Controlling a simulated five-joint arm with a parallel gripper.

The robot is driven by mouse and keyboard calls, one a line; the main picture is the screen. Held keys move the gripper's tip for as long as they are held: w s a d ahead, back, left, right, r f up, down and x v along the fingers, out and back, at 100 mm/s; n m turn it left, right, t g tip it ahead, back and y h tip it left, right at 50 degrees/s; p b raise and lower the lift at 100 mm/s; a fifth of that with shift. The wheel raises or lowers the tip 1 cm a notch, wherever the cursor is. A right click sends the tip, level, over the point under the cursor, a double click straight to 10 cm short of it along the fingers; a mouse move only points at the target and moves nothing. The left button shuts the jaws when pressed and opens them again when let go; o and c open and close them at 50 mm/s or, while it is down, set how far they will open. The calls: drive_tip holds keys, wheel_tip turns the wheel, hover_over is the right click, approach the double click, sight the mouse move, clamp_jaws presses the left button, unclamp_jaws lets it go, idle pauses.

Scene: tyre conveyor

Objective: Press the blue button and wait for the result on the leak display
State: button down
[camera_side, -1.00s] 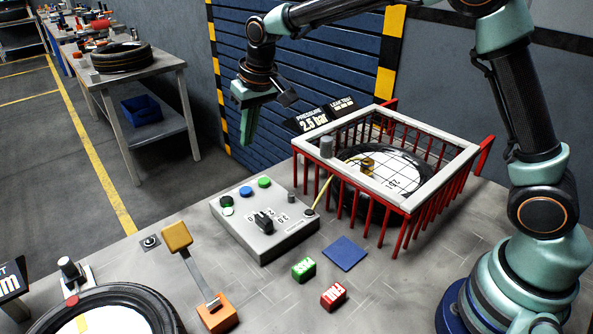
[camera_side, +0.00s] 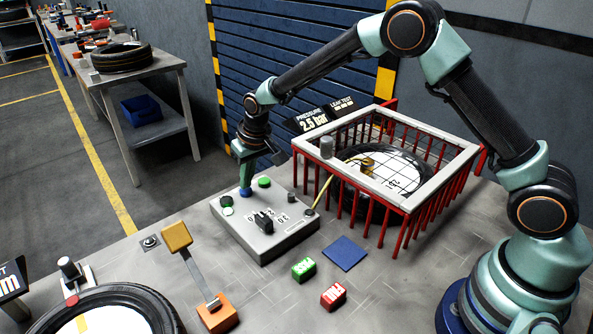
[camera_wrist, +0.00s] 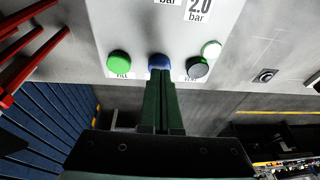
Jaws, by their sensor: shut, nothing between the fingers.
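My gripper (camera_side: 246,187) is shut and points down at the blue button (camera_side: 246,193) on the grey control box (camera_side: 270,246). In the wrist view the closed fingertips (camera_wrist: 160,76) overlap the near edge of the blue button (camera_wrist: 157,61). They look to be at or on its top; I cannot tell if it is pressed in. The leak test display (camera_side: 343,104) stands behind the box, next to the pressure display (camera_side: 313,119), which reads 2.5 bar. The leak display's small text is not legible.
A green button (camera_wrist: 119,64) and a black button (camera_wrist: 197,68) flank the blue one, with a pale round lamp (camera_wrist: 211,49) nearby. A red-barred cage (camera_side: 437,172) holding a tyre stands right of the box. An orange-based lever (camera_side: 217,314) stands in front.

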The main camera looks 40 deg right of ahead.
sight(248, 191)
drive_tip(key=shift+f, duration=0.25)
wheel_tip(248, 191, down, 2)
drive_tip(key=shift+f, duration=0.1)
drive_tip(key=shift+s+f, duration=0.1)
drive_tip(key=shift+s, duration=0.05)
idle(0.4)
drive_tip(key=r, duration=0.5)
drive_tip(key=shift+w+r, duration=0.2)
drive_tip(key=shift+w, duration=0.1)
drive_tip(key=v, duration=0.9)
drive_tip(key=shift+a+r, duration=0.25)
drive_tip(key=shift+a, duration=0.05)
drive_tip(key=shift+s, duration=0.1)
